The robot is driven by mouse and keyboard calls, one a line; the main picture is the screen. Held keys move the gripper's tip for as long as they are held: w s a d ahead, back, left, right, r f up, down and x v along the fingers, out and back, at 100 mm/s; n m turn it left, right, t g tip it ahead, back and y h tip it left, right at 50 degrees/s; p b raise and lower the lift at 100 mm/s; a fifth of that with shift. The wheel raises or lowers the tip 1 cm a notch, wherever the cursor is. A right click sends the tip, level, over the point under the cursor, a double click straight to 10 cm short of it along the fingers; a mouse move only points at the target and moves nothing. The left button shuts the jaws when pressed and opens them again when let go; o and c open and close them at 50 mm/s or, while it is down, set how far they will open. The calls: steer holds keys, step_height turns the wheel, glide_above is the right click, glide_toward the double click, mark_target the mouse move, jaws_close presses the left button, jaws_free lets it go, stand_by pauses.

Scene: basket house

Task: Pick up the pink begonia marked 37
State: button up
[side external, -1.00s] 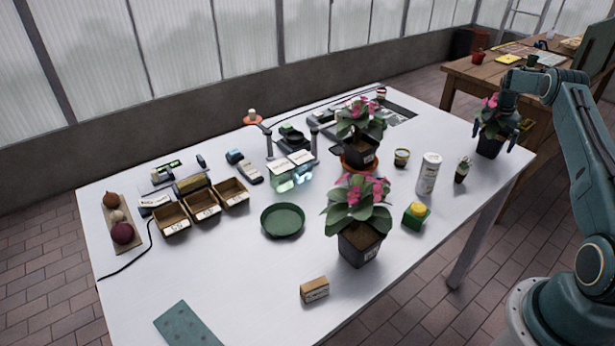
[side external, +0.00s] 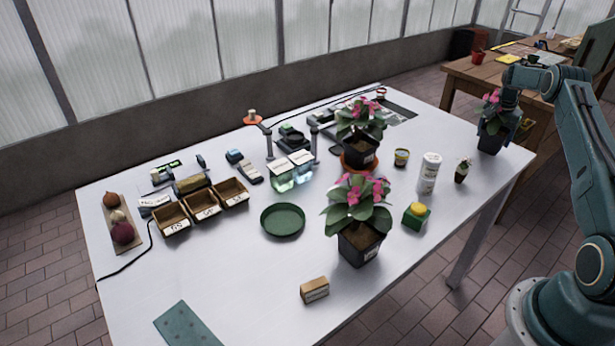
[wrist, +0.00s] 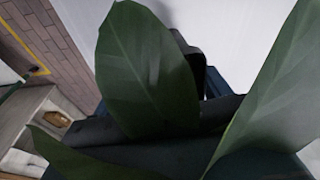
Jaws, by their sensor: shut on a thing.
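Three pink begonias in black pots show in the side external view. The right one (side external: 489,144) stands upright near the table's right edge, with my gripper (side external: 500,127) lowered over it from above. My gripper is shut on this begonia; its leaves partly hide the jaws. A second begonia (side external: 360,245) stands at the front middle. A third (side external: 360,150) stands behind it on a terracotta saucer (side external: 358,167). I cannot read the number on any pot. In the wrist view, large green leaves (wrist: 145,75) cover much of the jaws and the pot.
A white canister (side external: 430,173), a small potted plant (side external: 461,172) and a small tin (side external: 401,158) stand left of the held begonia. Trays and tools fill the back left. The table's right edge is close.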

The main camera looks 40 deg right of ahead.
step_height(320, 180, up, 9)
steer(key=shift+f, duration=0.2)
steer(key=shift+w, duration=0.15)
stand_by(0.6)
